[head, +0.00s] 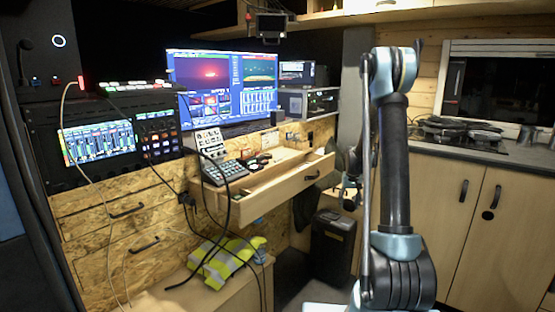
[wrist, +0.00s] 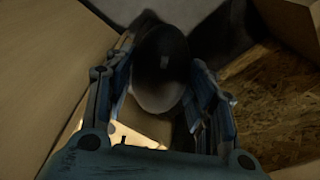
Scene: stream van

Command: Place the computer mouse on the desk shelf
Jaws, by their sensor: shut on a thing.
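A dark, rounded computer mouse (wrist: 160,68) with a paler lower end sits between the two fingers of my gripper (wrist: 157,88) in the wrist view. The fingers are shut on its sides. In the head view my gripper (head: 350,190) is partly hidden behind my arm, just right of the desk's open drawer front, and I cannot make out the mouse clearly there. The wooden desk shelf (head: 290,160) lies below the large monitor, left of my gripper.
A keypad (head: 225,172) and cables crowd the shelf's left part. A large monitor (head: 225,90) stands behind. A black bin (head: 332,243) stands on the floor below my gripper. A yellow vest (head: 225,258) lies on a low box. Wooden cabinets (head: 460,220) are at the right.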

